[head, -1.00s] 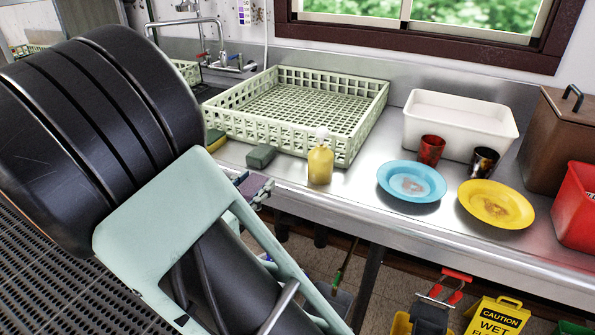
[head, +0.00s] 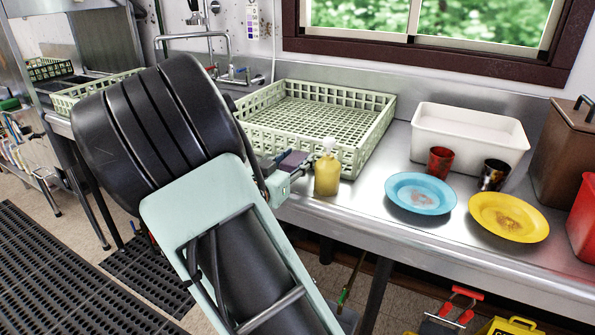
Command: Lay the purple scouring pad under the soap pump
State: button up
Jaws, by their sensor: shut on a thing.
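The soap pump (head: 327,174), a yellow bottle with a whitish top, stands upright on the steel counter in front of the green rack. The purple scouring pad (head: 291,160) is in my gripper (head: 298,167), just left of the pump at about the height of its upper half in the picture. My gripper is shut on the pad, and its fingers partly cover it. The gripper's tip looks close to the pump; I cannot tell whether they touch. My arm hides the counter left of the pump.
A pale green rack (head: 370,142) stands behind the pump. To the right are a blue plate (head: 420,193), a yellow plate (head: 508,217), a red cup (head: 440,162), a dark cup (head: 493,175) and a white tub (head: 470,135). Bare counter lies between pump and blue plate.

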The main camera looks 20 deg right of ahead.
jog(key=shift+w+d+f+b, duration=0.2)
jog(key=shift+f+b, duration=0.15)
jog(key=shift+f, duration=0.55)
jog(key=shift+w+d+f+b, duration=0.15)
jog(key=shift+f+b, duration=0.15)
jog(key=shift+f, duration=0.55)
jog(key=shift+s, duration=0.15)
jog(key=shift+f, duration=0.2)
jog(key=o, duration=0.6)
jog(key=shift+c, duration=0.2)
jog(key=shift+r, duration=0.1)
jog(key=shift+r, duration=0.25)
jog(key=p+v, duration=0.2)
jog(key=v, duration=1)
